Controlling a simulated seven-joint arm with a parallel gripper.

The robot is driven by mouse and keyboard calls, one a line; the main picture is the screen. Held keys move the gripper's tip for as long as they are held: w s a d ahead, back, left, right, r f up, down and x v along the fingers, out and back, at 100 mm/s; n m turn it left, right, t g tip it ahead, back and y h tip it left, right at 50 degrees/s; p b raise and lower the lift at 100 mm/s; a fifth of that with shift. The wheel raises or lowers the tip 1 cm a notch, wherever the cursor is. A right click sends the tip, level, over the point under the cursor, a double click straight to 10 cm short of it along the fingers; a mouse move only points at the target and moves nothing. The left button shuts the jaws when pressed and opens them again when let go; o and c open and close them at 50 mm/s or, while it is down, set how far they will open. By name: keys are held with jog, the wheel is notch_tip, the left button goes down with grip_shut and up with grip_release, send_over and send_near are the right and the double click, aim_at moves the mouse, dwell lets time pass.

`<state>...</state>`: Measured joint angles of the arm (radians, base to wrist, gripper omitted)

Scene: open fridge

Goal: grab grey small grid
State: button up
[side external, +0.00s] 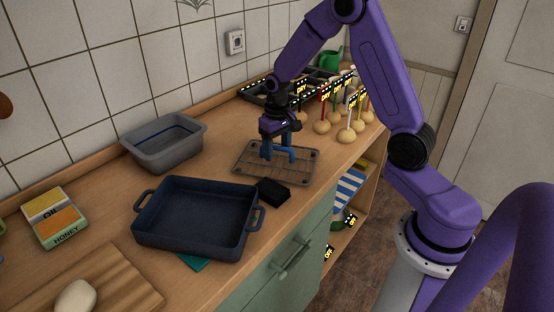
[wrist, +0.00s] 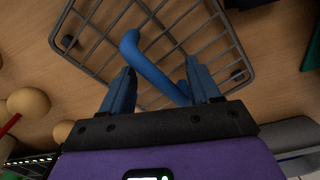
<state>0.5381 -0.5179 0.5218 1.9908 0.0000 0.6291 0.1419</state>
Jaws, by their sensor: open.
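The small grey wire grid (side external: 272,176) lies flat on the wooden counter, between the grey tub and the round tan things. In the wrist view the grid (wrist: 222,36) fills the upper middle, with the wooden surface showing through its bars. My gripper (side external: 278,154) is over the grid, pointing down, with its blue fingers apart. In the wrist view my gripper (wrist: 160,72) is open, with one finger on each side of a bent blue rod (wrist: 150,68) at the grid. I cannot tell whether the fingers touch the rod or the grid.
A dark blue pan (side external: 200,215) and a black block (side external: 273,192) are in front and left of the grid. A grey tub (side external: 165,145) stands behind left. Several tan round things (side external: 345,136) with sticks stand to the right. Tiled wall is behind.

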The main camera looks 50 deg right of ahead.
grip_shut()
jog(key=shift+r, duration=0.15)
jog(key=shift+r, duration=1.9)
